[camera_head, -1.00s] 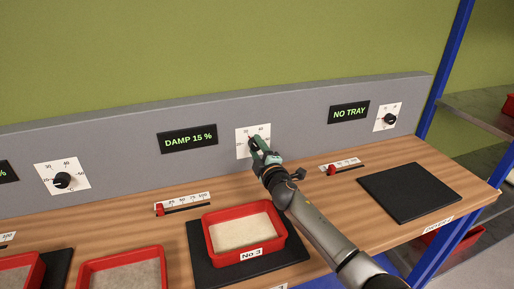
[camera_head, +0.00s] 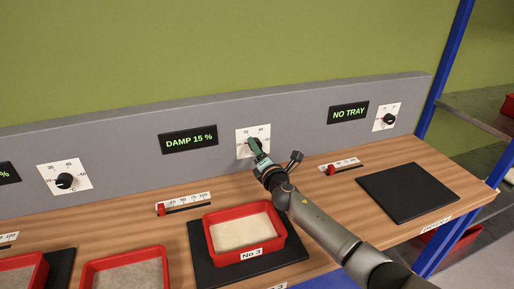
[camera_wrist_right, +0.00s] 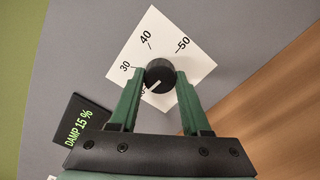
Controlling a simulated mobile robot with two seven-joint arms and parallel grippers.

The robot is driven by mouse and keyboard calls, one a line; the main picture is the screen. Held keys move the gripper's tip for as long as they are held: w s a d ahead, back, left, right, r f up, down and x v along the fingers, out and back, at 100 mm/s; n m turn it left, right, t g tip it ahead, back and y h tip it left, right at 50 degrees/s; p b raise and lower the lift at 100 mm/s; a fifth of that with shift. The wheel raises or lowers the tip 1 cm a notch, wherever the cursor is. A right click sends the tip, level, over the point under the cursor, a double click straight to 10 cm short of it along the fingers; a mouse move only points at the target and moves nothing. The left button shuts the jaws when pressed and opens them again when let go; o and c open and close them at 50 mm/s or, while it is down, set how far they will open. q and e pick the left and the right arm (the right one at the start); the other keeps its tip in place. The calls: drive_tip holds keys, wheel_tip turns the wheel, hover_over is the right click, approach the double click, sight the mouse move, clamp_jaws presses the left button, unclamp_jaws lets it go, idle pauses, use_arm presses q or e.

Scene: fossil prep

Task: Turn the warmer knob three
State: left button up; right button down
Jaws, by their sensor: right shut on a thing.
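The warmer knob (camera_wrist_right: 160,75) is a black round knob with a pale pointer mark, on a white dial plate (camera_wrist_right: 183,40) marked 30, 40 and 50. In the right wrist view its pointer is toward the lower left, below the 30. My right gripper (camera_wrist_right: 154,83) has its green fingers on either side of the knob, shut on it. In the head view the right gripper (camera_head: 254,146) reaches the same dial plate (camera_head: 264,131) and mostly hides the knob. The display beside it (camera_head: 188,139) reads DAMP 15 %. My left gripper is not in view.
A red tray marked No 3 (camera_head: 212,250) with pale content sits on a black pad (camera_head: 291,252) below. A slider (camera_head: 183,204) is on the bench in front of the panel. Another knob (camera_head: 64,181) is at left, another (camera_head: 389,119) at right by the NO TRAY display (camera_head: 348,112).

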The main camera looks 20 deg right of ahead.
drive_tip(key=shift+n, duration=0.6)
drive_tip(key=shift+c, duration=1.8)
unclamp_jaws()
drive_tip(key=shift+s, duration=0.15)
drive_tip(key=s, duration=0.4)
drive_tip(key=s+p, duration=0.1)
drive_tip(key=s, duration=0.3)
drive_tip(key=s+p, duration=0.1)
drive_tip(key=s, duration=0.3)
drive_tip(key=shift+s+d, duration=0.15)
drive_tip(key=shift+d, duration=0.1)
